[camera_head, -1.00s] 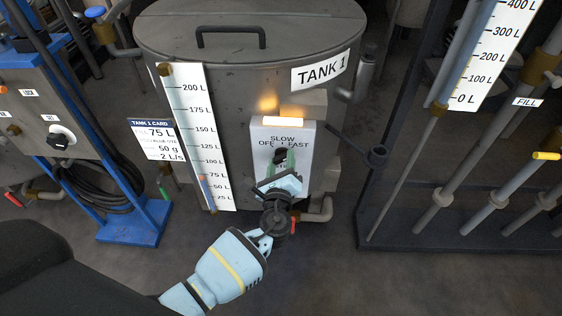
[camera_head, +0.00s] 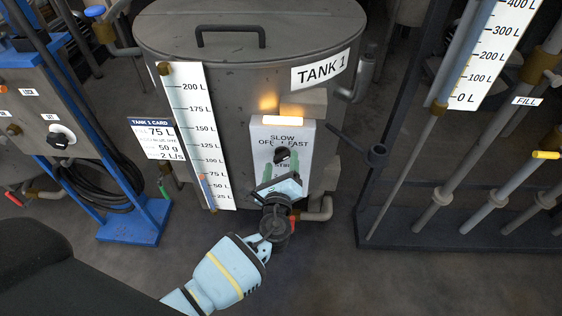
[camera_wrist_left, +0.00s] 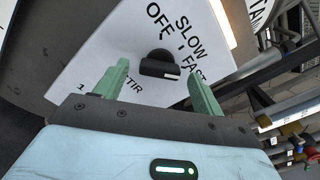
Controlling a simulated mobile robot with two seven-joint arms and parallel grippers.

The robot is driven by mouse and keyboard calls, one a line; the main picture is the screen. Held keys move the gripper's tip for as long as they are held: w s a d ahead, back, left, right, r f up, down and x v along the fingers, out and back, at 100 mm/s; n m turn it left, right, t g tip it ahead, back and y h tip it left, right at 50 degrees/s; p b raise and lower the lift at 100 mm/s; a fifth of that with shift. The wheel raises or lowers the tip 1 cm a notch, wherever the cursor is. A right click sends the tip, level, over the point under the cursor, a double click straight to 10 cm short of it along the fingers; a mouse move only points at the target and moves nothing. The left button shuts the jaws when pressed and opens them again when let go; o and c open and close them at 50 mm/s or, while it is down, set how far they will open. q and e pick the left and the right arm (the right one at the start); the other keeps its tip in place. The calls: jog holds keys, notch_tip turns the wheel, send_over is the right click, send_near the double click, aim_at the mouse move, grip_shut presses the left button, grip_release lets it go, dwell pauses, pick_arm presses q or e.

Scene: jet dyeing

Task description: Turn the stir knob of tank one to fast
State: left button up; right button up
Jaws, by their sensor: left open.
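The stir knob (camera_head: 283,155) of tank one is a black knob on a pale panel (camera_head: 301,143) marked OFF, SLOW and FAST. Its white mark sits on the right side, toward FAST. In the left wrist view the knob (camera_wrist_left: 158,64) shows in front of the fingers, with its white mark at its right end. My left gripper (camera_head: 281,171) is just below the knob, its green fingers apart. My right gripper is not in view.
The grey tank (camera_head: 250,45) stands behind the panel, with an orange-glowing lamp (camera_head: 283,120) above the labels. A white level scale (camera_head: 203,135) is to the left. A pipe (camera_head: 325,207) is to the right. A blue-framed rack (camera_head: 135,225) stands left.

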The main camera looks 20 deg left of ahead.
pick_arm(q)
jog(key=v, duration=0.6)
jog(key=shift+s, duration=0.2)
